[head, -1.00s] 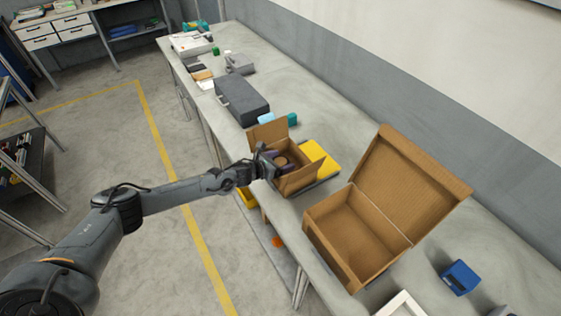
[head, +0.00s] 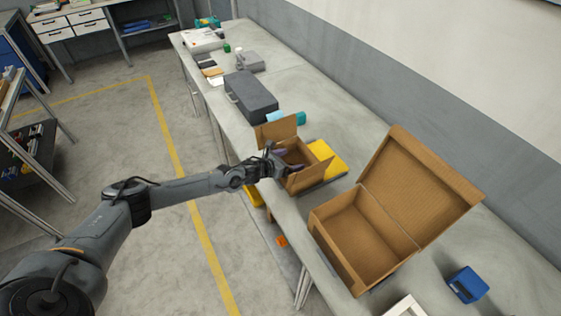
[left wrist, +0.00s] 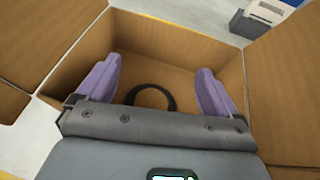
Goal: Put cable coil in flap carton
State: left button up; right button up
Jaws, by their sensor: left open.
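The flap carton (head: 304,181) is the small brown box on the workbench, its flaps standing open. In the left wrist view its inner wall (left wrist: 175,38) surrounds my gripper's fingers. The cable coil (left wrist: 152,87) is a dark ring inside the carton, seemingly on its floor; its near part is hidden by my gripper body. My left gripper (head: 281,158) is at the carton's opening. Its purple fingers (left wrist: 156,85) are open and wide apart, one to each side of the coil, with gaps between. My right gripper is not in view.
A larger lidded cardboard box (head: 345,240) stands open to the right. A yellow object (head: 325,158) lies behind the carton, and a dark grey case (head: 250,97) lies farther back. A blue box (head: 467,284) is at the lower right. Bare bench runs along the wall.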

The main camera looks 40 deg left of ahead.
pick_arm(q)
jog(key=shift+s+a+f+p, duration=0.1)
jog(key=shift+s+a+p, duration=0.1)
jog(key=shift+s+p, duration=0.15)
jog(key=shift+s+r, duration=0.15)
jog(key=shift+r, duration=0.05)
jog(key=p+v, duration=0.1)
jog(key=v, duration=1)
jog(key=shift+s+r, duration=0.2)
jog(key=shift+r, duration=0.2)
jog(key=shift+r, duration=0.1)
